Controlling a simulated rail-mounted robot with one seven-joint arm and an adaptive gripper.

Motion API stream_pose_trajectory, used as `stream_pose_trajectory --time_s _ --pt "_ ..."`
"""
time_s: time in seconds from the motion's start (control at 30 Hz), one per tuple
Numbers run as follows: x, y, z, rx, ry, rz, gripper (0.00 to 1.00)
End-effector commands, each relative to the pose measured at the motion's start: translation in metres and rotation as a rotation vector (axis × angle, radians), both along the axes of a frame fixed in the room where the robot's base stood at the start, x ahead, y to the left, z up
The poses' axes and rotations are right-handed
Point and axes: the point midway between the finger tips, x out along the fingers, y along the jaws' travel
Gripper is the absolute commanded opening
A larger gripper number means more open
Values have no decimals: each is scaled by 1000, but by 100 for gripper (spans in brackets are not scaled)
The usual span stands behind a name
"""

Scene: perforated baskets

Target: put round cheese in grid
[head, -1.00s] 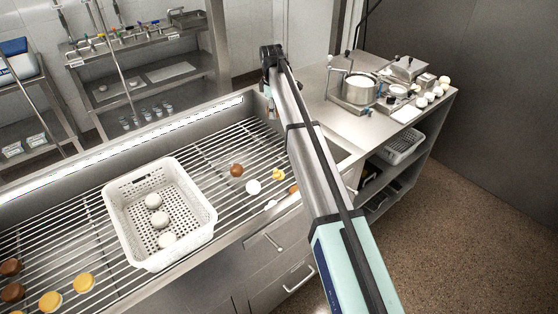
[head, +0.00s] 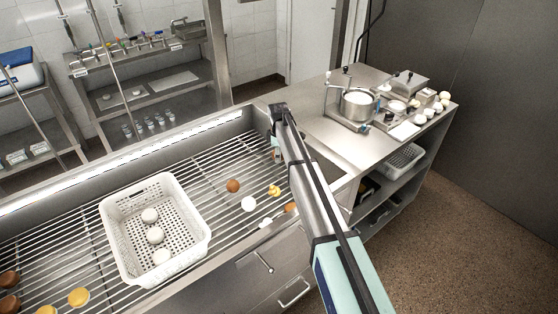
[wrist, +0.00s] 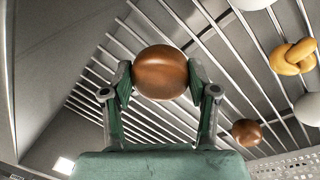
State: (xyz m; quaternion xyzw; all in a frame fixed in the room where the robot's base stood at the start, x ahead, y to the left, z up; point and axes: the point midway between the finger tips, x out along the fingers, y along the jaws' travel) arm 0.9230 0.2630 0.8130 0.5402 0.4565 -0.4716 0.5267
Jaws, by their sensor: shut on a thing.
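A round brown cheese (wrist: 161,72) is between the two fingers of my gripper (wrist: 161,80) in the wrist view; the fingers are shut on its sides. The metal bar grid (head: 205,170) lies below it. In the head view my gripper (head: 275,152) hangs at the far right end of the grid, small and partly hidden by my arm. Another brown round cheese (head: 233,185) rests on the grid; it also shows in the wrist view (wrist: 246,132). Whether the held cheese touches the bars is unclear.
A white perforated basket (head: 113,238) with several pale cheeses stands on the grid. A white round (head: 249,203) and a yellow knotted piece (head: 274,190) lie to its right. Yellow and brown rounds lie front left. The basin wall (wrist: 40,70) rises beside my gripper.

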Motion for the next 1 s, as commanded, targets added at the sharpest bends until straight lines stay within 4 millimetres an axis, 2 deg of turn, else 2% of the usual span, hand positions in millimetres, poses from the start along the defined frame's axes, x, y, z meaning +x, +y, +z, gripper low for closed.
stream_pose_trajectory --time_s 0.23,0.5,0.9,0.93,1.0 --pt "0 0 -14 0 1 0 23" --pt "0 0 -47 0 0 0 23" --pt "0 0 -53 0 0 0 23" --pt "0 0 -52 0 0 0 66" --pt "0 0 -52 0 0 0 84"
